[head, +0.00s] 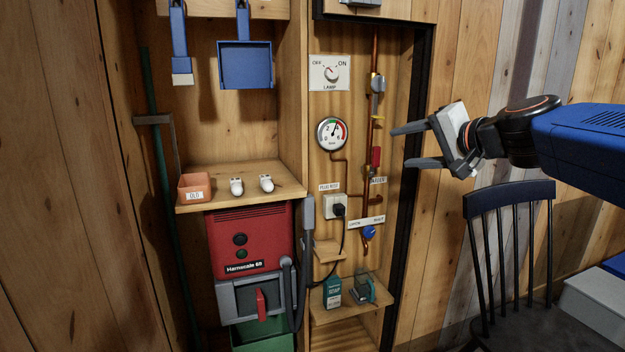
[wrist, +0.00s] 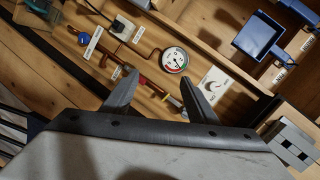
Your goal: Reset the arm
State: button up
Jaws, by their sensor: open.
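My gripper (head: 408,146) is at the right in the head view, with its two dark fingers spread apart and pointing left toward the wall cabinet. Nothing is between the fingers. My blue arm comes in from the right edge. In the wrist view my gripper (wrist: 163,92) shows both fingertips apart, with the copper pipes and the pressure gauge (wrist: 174,60) behind them. The gripper appears clear of the cabinet, touching nothing that I can see.
The cabinet holds a lamp switch (head: 330,73), a gauge (head: 332,134), a plug socket (head: 335,206), a blue valve knob (head: 369,233) and a red machine (head: 250,242). A dark frame edge (head: 412,190) and a black chair (head: 508,195) stand near my arm.

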jog(key=s+f+n+g+h, duration=0.2)
jog(key=s+f+n+g, duration=0.3)
jog(key=s+f, duration=1.05)
jog(key=s+d+f+n+g+h, duration=0.1)
jog(key=s+d+f+h, duration=0.1)
jog(key=s+f, duration=0.4)
jog(key=s+d+f+n+g+h, duration=0.2)
jog(key=s+d+f, duration=0.2)
jog(key=f, duration=0.6)
jog(key=s, duration=0.2)
jog(key=shift+s+d+f, duration=0.25)
jog(key=shift+s+d, duration=0.1)
